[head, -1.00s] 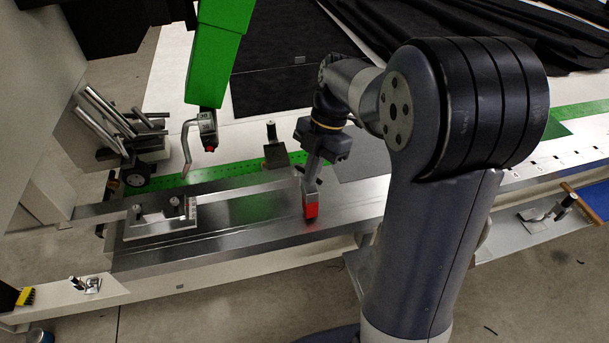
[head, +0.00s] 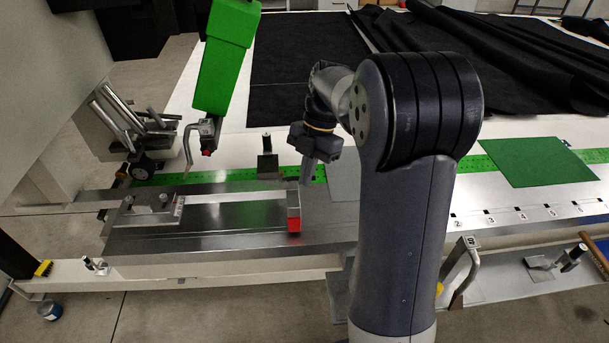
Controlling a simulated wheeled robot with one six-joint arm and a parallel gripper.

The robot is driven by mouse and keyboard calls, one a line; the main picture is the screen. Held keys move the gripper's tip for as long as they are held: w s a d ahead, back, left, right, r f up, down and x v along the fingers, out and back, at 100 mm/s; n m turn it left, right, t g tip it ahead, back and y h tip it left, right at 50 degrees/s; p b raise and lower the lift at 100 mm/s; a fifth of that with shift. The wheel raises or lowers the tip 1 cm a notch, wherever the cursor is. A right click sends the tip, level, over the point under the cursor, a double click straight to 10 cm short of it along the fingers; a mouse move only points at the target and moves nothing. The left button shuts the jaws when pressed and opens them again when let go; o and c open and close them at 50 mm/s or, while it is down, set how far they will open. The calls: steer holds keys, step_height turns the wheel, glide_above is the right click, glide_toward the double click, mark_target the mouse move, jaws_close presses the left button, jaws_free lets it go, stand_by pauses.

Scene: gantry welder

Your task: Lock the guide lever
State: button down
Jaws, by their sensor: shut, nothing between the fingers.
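A long flat metal bar (head: 245,195) runs from a bolted block (head: 152,208) at the left to a grey end piece with a red tip (head: 294,225). It lies along the steel bed and looks like the guide lever, though no label shows this. My gripper (head: 307,184) points down just above and right of the grey end, in front of the green strip. It is shut and holds nothing. Whether its fingertips touch the bar's end cannot be told from this angle.
A green welding head (head: 225,60) with a bent torch (head: 188,145) hangs over the bed's left part. A small black-knobbed clamp (head: 267,160) stands behind the bar. A green sheet (head: 537,162) lies at right.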

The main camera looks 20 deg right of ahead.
steer(key=shift+w+d, duration=0.1)
steer(key=shift+w, duration=0.25)
stand_by(0.5)
